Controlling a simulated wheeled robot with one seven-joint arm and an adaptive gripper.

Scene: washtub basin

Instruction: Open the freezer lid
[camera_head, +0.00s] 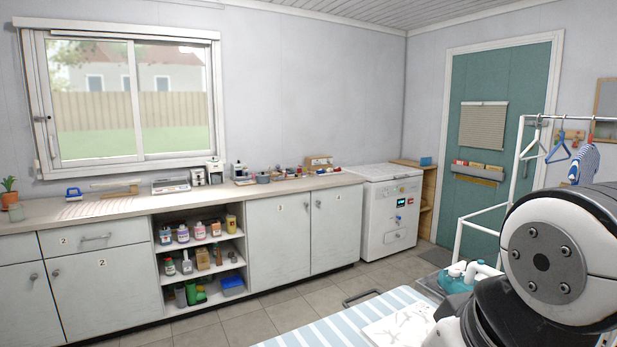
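The freezer is a white chest (386,218) at the right end of the counter, by the back corner. Its lid (384,172) looks shut and flat on top. My gripper is not in view. Only a white and black part of my arm (560,262) shows large at the lower right, well nearer than the freezer.
A long counter (120,205) with cabinets and open shelves runs along the left to the freezer. A striped ironing-board-like surface (330,328) and a white rack (485,215) stand in front. Tiled floor (300,300) is free between. A teal door (500,130) is behind.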

